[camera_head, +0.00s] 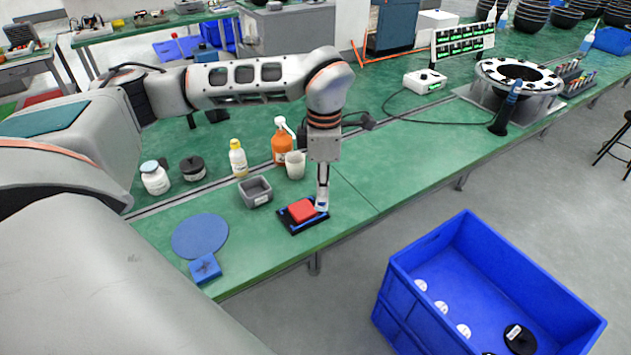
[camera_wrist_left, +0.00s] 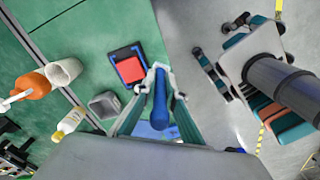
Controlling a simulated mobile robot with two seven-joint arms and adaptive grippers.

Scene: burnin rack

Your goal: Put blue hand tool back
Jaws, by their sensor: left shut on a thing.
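My left gripper (camera_head: 322,204) is low over the green bench near its front edge. It is shut on a blue hand tool, whose rounded blue handle (camera_wrist_left: 161,105) shows between the two fingers in the left wrist view. In the head view the tool is mostly hidden by the gripper. Beside the gripper lies a black tray with a blue edge (camera_head: 291,225) holding a red block (camera_head: 302,210). They also show just beyond the fingertips in the left wrist view, as the red block (camera_wrist_left: 131,69). I cannot tell whether the tool touches the tray. My right gripper is not in view.
A grey bin (camera_head: 256,193), white cup (camera_head: 295,165) and several bottles stand behind the tray. A blue disc (camera_head: 200,236) and blue block (camera_head: 205,268) lie left. A blue crate (camera_head: 395,290) is below the bench.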

